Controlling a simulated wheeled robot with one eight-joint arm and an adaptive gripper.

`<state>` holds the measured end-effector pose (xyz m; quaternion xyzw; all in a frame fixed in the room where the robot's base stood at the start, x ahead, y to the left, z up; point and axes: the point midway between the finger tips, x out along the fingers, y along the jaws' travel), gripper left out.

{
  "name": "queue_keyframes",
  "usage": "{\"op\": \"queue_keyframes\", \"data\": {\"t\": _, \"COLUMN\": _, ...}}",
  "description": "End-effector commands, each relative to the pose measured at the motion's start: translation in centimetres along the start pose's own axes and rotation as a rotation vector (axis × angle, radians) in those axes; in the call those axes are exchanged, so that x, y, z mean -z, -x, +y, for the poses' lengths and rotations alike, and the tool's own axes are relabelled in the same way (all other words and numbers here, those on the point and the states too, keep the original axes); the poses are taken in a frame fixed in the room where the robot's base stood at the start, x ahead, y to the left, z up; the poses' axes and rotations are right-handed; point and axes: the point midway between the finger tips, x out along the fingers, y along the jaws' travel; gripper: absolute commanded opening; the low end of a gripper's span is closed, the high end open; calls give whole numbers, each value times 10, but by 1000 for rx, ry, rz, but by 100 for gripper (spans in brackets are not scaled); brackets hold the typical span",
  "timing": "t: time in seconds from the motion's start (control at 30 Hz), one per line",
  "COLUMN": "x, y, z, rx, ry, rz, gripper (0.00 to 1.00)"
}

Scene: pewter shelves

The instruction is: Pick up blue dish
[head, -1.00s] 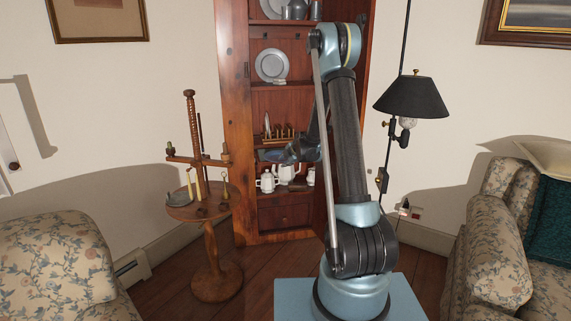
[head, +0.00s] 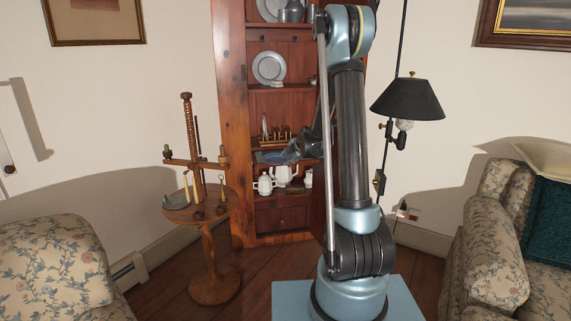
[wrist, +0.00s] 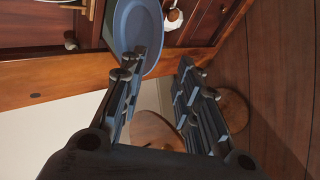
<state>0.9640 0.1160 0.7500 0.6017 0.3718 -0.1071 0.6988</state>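The blue dish (head: 271,157) lies in the cabinet, on the shelf level just above the white pots. It shows larger in the wrist view (wrist: 136,24), at the top, with its lower rim beside and partly behind one finger. My gripper (head: 291,152) is at the cabinet front, just right of the dish. In the wrist view my gripper (wrist: 162,62) has its two fingers spread apart, with no object clearly held between them. I cannot tell whether the finger touches the dish.
White pots (head: 283,174) stand on the shelf below the dish. A small rack (head: 276,134) and a grey plate (head: 269,68) are on shelves above. A round wooden stand (head: 205,207) is left of the cabinet. A black lamp (head: 409,98) is to the right.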

Motion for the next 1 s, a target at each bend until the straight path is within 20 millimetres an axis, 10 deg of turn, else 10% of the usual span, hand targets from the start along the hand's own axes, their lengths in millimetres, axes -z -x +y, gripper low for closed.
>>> {"op": "queue_keyframes", "data": {"t": 0.4, "x": 0, "y": 40, "z": -1, "rx": 1, "ry": 0, "rz": 0, "gripper": 30}}
{"op": "queue_keyframes", "data": {"t": 1.0, "x": 2, "y": 40, "z": 0, "rx": -10, "ry": -71, "rz": 7, "gripper": 32}}
